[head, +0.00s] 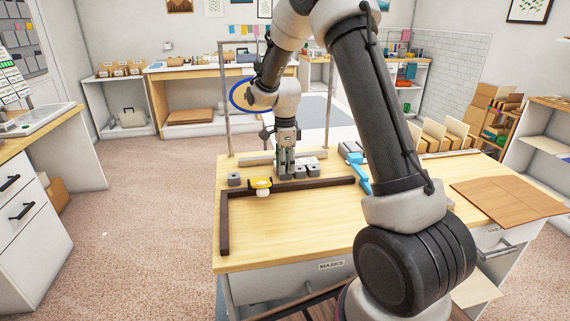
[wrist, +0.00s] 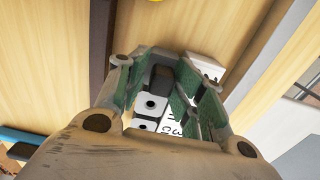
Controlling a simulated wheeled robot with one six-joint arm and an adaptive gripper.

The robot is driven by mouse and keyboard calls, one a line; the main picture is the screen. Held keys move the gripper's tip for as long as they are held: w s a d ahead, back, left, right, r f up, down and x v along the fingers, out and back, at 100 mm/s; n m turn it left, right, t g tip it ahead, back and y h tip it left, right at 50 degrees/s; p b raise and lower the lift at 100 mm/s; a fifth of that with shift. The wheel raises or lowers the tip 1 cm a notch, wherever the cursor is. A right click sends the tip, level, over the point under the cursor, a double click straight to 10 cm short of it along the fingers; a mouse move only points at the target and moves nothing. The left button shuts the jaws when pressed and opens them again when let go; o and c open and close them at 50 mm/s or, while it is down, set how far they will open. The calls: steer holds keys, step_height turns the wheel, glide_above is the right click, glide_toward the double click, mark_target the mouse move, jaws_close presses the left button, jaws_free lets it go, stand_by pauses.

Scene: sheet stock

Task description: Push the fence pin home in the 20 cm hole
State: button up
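My gripper (head: 285,172) points down over the far middle of the workbench in the head view, beside small grey blocks (head: 300,171). In the wrist view its green-padded fingers (wrist: 158,88) stand apart. Between them is a dark piece (wrist: 161,76); I cannot tell whether it is the fence pin or whether a pad touches it. Just below it is a pale block with a round dark hole (wrist: 150,104), and another pale block with a hole lies below that. Black lettering beside them is only partly visible, so I cannot read which hole is 20 cm.
A dark L-shaped fence (head: 290,184) lies on the workbench (head: 300,225). A blue tool (head: 358,172) lies right. The front of the bench is clear.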

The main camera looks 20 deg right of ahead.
stand_by(0.5)
steer(key=shift+o, duration=0.3)
steer(key=o, duration=0.4)
steer(key=shift+r, duration=0.1)
steer(key=shift+r, duration=3.45)
